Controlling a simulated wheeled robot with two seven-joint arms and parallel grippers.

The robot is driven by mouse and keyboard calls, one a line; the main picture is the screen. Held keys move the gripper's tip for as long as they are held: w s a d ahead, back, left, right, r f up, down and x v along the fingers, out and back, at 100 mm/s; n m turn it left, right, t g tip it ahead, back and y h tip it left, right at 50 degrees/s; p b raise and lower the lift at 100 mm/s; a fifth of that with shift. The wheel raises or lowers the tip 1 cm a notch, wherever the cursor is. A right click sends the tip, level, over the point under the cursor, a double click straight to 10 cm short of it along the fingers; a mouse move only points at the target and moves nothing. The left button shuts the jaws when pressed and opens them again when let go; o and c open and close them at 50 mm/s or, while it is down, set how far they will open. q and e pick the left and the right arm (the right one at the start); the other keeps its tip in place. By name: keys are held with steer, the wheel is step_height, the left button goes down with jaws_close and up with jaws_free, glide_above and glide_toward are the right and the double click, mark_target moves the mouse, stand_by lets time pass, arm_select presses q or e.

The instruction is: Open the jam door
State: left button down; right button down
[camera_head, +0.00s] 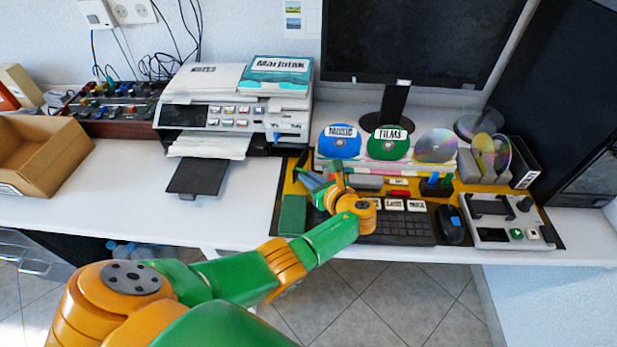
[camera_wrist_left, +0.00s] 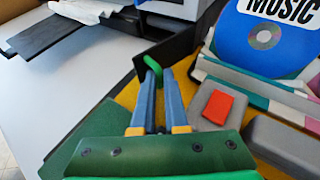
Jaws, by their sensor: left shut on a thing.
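My left gripper (camera_head: 308,177) reaches in over the left part of the desk mat, close to the right front of the printer (camera_head: 235,105). In the left wrist view its two blue-grey fingers (camera_wrist_left: 157,74) are shut on a thin green handle (camera_wrist_left: 151,62). The handle stands beside a dark panel (camera_wrist_left: 182,50). I cannot tell whether this panel is the jam door or how far it is open. The fingers hide part of the handle. My right gripper is not in view.
Blue music (camera_head: 339,141) and green films (camera_head: 388,143) discs stand right of the gripper. A green block (camera_head: 292,215) lies on the mat's left edge. A keyboard (camera_head: 402,226) and mouse (camera_head: 451,224) are to the right. The white desktop (camera_head: 110,205) front left is clear.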

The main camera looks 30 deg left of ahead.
arm_select(q)
steer(key=shift+w+r, duration=0.2)
steer(key=shift+r, duration=0.1)
steer(key=c, duration=1.2)
jaws_free()
steer(key=shift+o, duration=1.3)
steer(key=shift+w+a+f, duration=0.1)
steer(key=shift+w+f, duration=0.05)
steer(key=shift+f, duration=0.2)
steer(key=shift+p+v, duration=0.75)
steer(key=shift+v, duration=2.75)
